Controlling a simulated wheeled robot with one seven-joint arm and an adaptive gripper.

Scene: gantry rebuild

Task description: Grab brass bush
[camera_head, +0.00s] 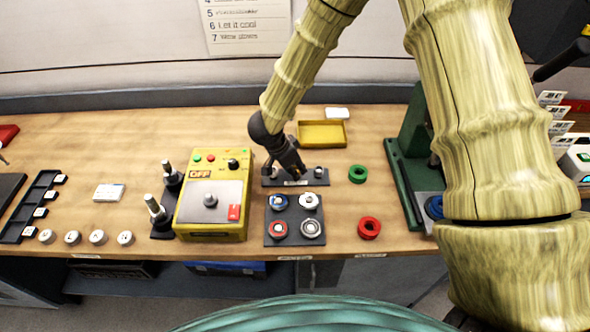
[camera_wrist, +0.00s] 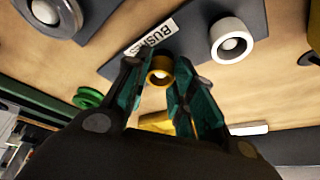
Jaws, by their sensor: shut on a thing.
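The brass bush (camera_wrist: 160,76), a small gold ring, sits between the fingertips of my gripper (camera_wrist: 159,80) in the wrist view. My gripper is shut on it. The bush appears close to the dark plate labelled BUSHES (camera_wrist: 106,67); I cannot tell whether it touches the plate. In the head view my gripper (camera_head: 291,172) is over this plate (camera_head: 268,182) and hides the bush. A pale ring on a peg (camera_wrist: 231,40) stands on the plate beside the bush.
A dark plate with several rings (camera_head: 294,220) lies in front. Green (camera_head: 357,173) and red (camera_head: 369,227) rings lie right, near a green press (camera_head: 404,165). A yellow tray (camera_head: 322,133) is behind.

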